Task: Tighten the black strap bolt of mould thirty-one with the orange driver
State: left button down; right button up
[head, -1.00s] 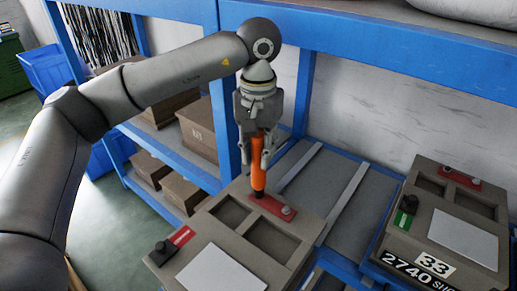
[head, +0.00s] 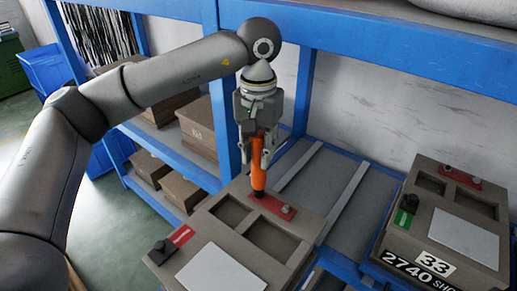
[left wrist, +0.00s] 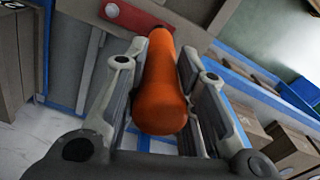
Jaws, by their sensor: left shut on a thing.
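My left gripper (head: 257,153) is shut on the orange driver (head: 259,172) and holds it upright, dark tip down. The driver also shows between the fingers in the left wrist view (left wrist: 164,85). The tip is at the left end of a red strap (head: 273,205) on the back of a grey-brown mould (head: 232,237). Whatever lies under the tip is hidden, and I cannot tell whether it touches. A silver bolt (head: 287,210) sits at the strap's right end. No number shows on this mould. My right gripper is not in view.
A second mould (head: 398,240), labelled 33, stands to the right, with its own red strap (head: 461,176) and green tag. A black knob (head: 160,251) is at the first mould's front left. Blue rack posts (head: 302,90) stand close behind my gripper. Rails lie between the moulds.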

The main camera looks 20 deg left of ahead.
pick_arm(q)
jog(key=shift+s, duration=0.1)
dwell(0.4)
jog(key=shift+r+p, duration=0.5)
jog(key=shift+r, duration=0.1)
jog(key=shift+r+p, duration=1.05)
jog(key=shift+r, duration=0.85)
jog(key=shift+a, duration=0.1)
